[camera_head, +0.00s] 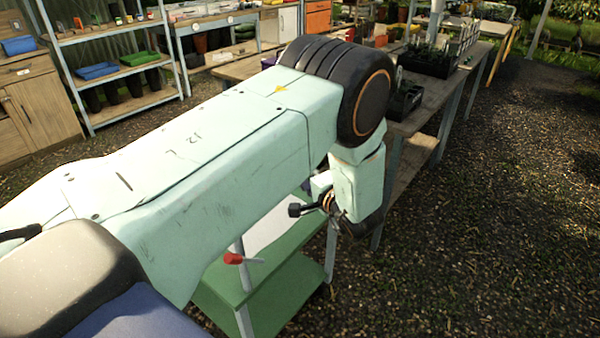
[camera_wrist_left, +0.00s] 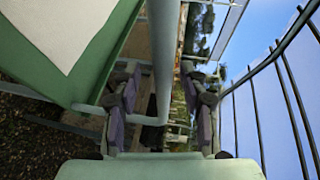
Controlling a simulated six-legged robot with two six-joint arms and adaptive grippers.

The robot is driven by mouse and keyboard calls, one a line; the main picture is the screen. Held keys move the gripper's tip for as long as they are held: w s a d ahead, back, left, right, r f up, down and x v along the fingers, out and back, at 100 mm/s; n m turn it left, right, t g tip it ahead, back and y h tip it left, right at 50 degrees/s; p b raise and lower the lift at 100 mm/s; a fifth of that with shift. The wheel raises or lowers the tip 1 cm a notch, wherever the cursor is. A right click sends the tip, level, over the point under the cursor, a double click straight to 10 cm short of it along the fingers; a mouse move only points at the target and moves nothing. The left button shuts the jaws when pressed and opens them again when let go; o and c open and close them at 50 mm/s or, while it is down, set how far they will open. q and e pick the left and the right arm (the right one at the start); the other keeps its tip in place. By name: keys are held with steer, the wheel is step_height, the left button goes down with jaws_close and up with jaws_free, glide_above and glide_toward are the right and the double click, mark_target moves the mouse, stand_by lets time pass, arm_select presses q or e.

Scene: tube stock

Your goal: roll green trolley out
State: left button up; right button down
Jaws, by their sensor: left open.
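The green trolley (camera_head: 275,296) stands at the lower middle of the head view, with green shelves, a pale top surface and grey posts. My left arm hides much of it. In the left wrist view its green edge and pale panel (camera_wrist_left: 70,30) fill the upper left. My left gripper (camera_wrist_left: 164,100) is open. In the head view the gripper's fingers are mostly hidden behind my wrist. My right gripper is not in view.
A wooden bench (camera_head: 440,100) with dark plant trays (camera_head: 428,62) runs behind and right of the trolley. A small red item (camera_head: 233,258) shows at the trolley's front. Shelving (camera_head: 135,103) and a cabinet (camera_head: 40,115) stand at the back left. Gravel ground (camera_head: 490,230) at the right is clear.

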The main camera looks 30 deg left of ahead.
arm_select(q)
steer(key=v, duration=0.6)
steer(key=shift+s, duration=0.15)
stand_by(0.3)
